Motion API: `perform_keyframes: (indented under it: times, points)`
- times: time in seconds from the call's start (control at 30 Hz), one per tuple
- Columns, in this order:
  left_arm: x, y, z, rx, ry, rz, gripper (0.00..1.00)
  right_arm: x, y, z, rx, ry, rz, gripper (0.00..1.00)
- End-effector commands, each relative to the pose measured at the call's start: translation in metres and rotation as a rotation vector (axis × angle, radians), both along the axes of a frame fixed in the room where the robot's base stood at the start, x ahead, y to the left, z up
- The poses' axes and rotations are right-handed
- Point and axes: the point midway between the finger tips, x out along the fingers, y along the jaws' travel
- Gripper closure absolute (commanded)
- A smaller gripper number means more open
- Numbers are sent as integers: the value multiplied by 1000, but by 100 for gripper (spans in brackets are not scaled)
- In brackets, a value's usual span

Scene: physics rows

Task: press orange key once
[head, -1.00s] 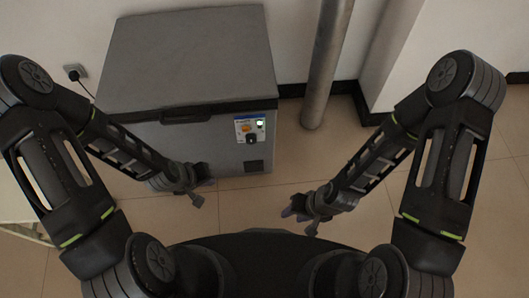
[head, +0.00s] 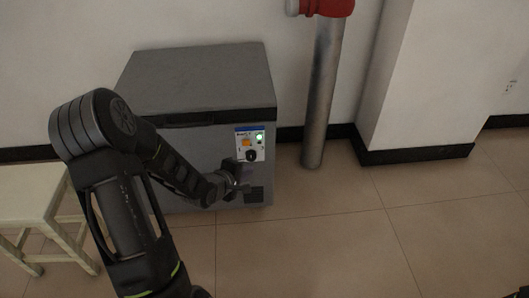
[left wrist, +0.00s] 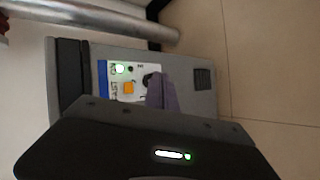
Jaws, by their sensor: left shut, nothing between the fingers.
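The orange key (head: 247,142) is on the control panel (head: 259,148) of a grey chest freezer (head: 190,140). My left gripper (head: 238,177) is shut and empty, just below and slightly left of the panel in the head view. In the left wrist view its fingers (left wrist: 163,92) appear close to the knob, below and to the right of the orange key. I cannot tell whether they touch the panel.
A pale stool (head: 38,200) stands at the left. A metal pipe (head: 322,95) with a red top rises right of the freezer, near a white pillar (head: 412,80). The tiled floor (head: 350,240) at right is clear.

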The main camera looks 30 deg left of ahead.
Motion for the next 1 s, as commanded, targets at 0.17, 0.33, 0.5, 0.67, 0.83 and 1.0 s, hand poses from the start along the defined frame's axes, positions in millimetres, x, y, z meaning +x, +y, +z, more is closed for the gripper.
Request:
perform_keyframes:
  times: [0.17,0.33,0.5,0.67,0.83,1.0]
  points:
    - [0,0,0,-65,-7,42,100,0,1,0,1,-1,1,64]
    - [0,0,0,-68,-6,44,100,0,0,0,0,0,1,64]
    - [1,0,0,-67,-5,43,100,0,0,0,0,0,0,64]
    - [5,3,0,-67,-7,43,100,0,0,-1,0,0,0,64]
    - [17,12,0,-66,-7,43,100,0,0,-3,0,-1,0,64]
    - [34,25,-1,-66,-7,43,100,1,0,-5,0,-2,-1,64]
